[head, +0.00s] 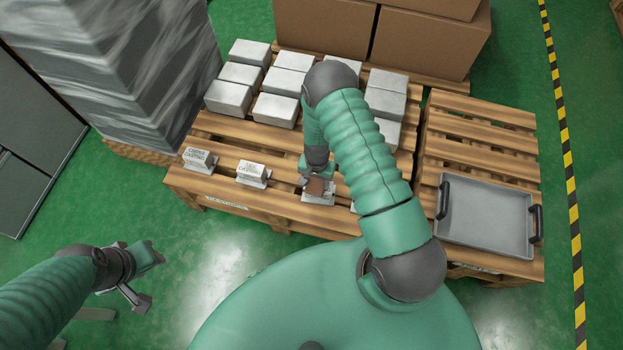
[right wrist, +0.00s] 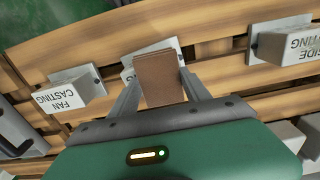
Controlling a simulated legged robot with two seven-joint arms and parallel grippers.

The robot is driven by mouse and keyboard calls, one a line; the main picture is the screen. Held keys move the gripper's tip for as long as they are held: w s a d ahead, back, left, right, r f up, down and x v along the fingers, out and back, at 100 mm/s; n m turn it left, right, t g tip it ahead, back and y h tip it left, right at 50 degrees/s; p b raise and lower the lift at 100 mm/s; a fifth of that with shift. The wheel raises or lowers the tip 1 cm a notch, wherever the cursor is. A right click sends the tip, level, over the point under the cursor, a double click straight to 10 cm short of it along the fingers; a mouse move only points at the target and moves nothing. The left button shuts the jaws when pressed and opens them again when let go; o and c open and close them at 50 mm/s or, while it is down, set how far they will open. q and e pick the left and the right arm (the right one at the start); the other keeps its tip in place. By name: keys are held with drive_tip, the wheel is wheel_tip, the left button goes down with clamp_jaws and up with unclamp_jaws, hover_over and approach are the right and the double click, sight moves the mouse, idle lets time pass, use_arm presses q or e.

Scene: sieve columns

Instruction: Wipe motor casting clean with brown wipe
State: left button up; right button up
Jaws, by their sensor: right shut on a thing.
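My right gripper (head: 312,183) is shut on the brown wipe (right wrist: 158,78), which shows flat between its two fingers in the right wrist view. In the head view the wipe is over a small grey casting (head: 318,198) at the pallet's front edge. Part of that casting (right wrist: 128,72) shows behind the wipe in the right wrist view. Its label is mostly hidden, so I cannot tell if it reads motor, and contact is unclear. My left gripper (head: 147,277) is open and empty, over the green floor left of the pallet.
Labelled castings stand along the front of the wooden pallet (head: 225,188), including the fan casting (right wrist: 72,92) and another casting (right wrist: 285,40). Larger grey blocks (head: 228,97) stand behind. A grey tray (head: 485,218) lies on the right pallet. Cardboard boxes (head: 325,25) stand at the back.

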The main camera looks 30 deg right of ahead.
drive_tip(key=shift+s+d, duration=1.25)
drive_tip(key=shift+d, duration=0.05)
drive_tip(key=shift+w+a, duration=2)
drive_tip(key=shift+a, duration=0.05)
drive_tip(key=shift+s+d+p, duration=0.55)
drive_tip(key=shift+s+d, duration=1.45)
drive_tip(key=shift+d, duration=0.05)
drive_tip(key=shift+w+a+f+b, duration=0.15)
drive_tip(key=shift+w+a+b, duration=0.15)
drive_tip(key=shift+w+a, duration=0.85)
drive_tip(key=shift+a, duration=0.15)
drive_tip(key=shift+w+a, duration=0.85)
